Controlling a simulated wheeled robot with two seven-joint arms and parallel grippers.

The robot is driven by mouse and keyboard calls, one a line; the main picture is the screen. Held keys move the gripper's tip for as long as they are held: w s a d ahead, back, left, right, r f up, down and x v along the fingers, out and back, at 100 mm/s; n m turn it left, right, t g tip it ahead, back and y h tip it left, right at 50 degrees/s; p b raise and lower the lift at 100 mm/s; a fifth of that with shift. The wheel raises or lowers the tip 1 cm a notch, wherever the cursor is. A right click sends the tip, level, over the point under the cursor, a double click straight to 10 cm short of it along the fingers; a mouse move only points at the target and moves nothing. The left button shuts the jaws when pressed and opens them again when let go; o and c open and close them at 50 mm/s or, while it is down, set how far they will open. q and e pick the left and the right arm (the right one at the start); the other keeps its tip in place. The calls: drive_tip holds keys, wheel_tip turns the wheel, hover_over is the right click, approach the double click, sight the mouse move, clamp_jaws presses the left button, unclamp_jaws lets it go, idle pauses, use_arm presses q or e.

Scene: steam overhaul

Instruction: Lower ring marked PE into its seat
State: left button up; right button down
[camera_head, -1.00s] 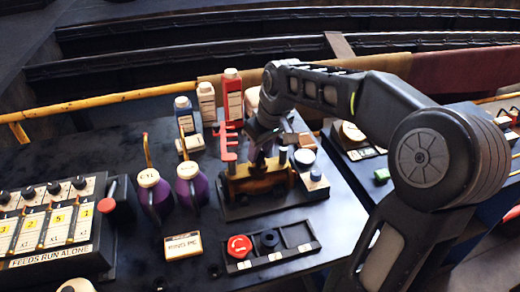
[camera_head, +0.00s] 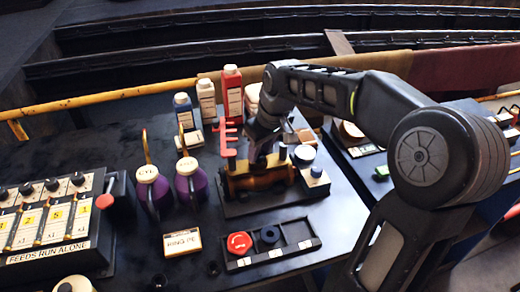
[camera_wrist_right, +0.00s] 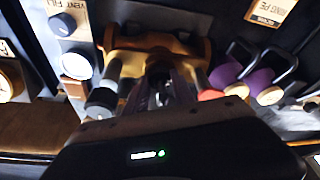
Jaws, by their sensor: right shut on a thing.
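My right gripper (camera_head: 258,155) comes down from above onto the brass-coloured body (camera_head: 262,181) on its dark base plate. It is shut on a small dark thing, taken as the ring marked PE; its mark cannot be read. In the right wrist view, the fingers (camera_wrist_right: 160,92) point at the middle of the brass body (camera_wrist_right: 128,58), and the held thing is dark and blurred between them. The seat is hidden by the fingers. A card reading RING PE (camera_head: 182,242) stands at the front of the bench. My left gripper is not in view.
A red toothed upright (camera_head: 227,150) stands close left of the gripper. Two purple oil cans (camera_head: 190,183), bottles (camera_head: 232,92) and a lever panel (camera_head: 55,215) stand around.

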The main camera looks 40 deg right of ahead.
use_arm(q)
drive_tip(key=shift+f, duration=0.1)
use_arm(e)
drive_tip(key=shift+f, duration=0.15)
drive_tip(key=c, duration=1)
unclamp_jaws()
drive_tip(key=shift+s, duration=0.1)
drive_tip(key=shift+a, duration=0.1)
drive_tip(key=o, duration=0.3)
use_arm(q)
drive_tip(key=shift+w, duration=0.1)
use_arm(e)
drive_tip(key=shift+o, duration=0.2)
use_arm(q)
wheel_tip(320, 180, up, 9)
drive_tip(key=p, duration=0.9)
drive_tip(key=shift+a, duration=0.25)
use_arm(e)
wheel_tip(320, 180, up, 13)
drive_tip(key=shift+f, duration=0.2)
